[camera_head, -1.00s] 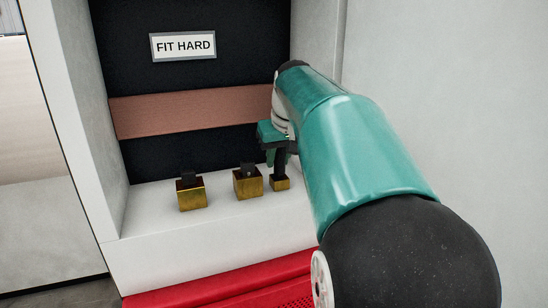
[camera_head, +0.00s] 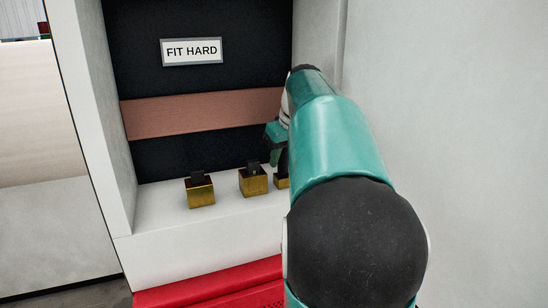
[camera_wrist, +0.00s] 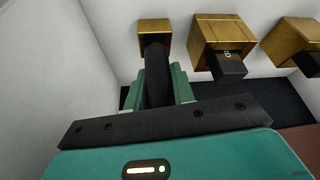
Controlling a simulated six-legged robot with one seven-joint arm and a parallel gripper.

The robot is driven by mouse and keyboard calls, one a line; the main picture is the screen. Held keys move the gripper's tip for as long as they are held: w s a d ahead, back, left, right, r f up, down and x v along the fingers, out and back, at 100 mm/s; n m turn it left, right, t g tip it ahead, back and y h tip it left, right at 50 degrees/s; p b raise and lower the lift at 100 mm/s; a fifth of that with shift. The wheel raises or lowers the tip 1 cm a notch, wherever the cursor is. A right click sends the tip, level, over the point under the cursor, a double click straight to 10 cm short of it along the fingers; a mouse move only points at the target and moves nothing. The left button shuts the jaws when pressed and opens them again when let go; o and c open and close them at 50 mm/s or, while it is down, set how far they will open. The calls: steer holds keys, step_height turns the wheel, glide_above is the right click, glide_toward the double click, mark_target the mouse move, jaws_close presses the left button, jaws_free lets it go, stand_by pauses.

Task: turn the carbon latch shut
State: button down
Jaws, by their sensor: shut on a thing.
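My gripper (camera_wrist: 158,88) is shut on a black bar (camera_wrist: 158,70), which I take to be the carbon latch. The bar runs from a brass block (camera_wrist: 155,33) into the space between my green fingers. In the head view my gripper (camera_head: 277,150) is at the rightmost brass block (camera_head: 281,183), and my arm hides much of that block. I cannot tell from these views how far the latch is turned.
Two other brass blocks with black tabs, a middle one (camera_head: 253,184) and a left one (camera_head: 200,193), stand on the white ledge (camera_head: 165,220). Behind are a dark panel with a brown band (camera_head: 190,113) and a "FIT HARD" sign (camera_head: 191,51). A pale wall (camera_head: 460,120) rises at right.

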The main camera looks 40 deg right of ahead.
steer(key=shift+r+n, duration=0.1)
steer(key=shift+n, duration=0.6)
steer(key=shift+a+n+y, duration=0.1)
steer(key=shift+n+y, duration=0.4)
steer(key=shift+n, duration=0.3)
steer(key=c, duration=1.2)
jaws_free()
steer(key=shift+s, duration=0.1)
steer(key=shift+o, duration=0.2)
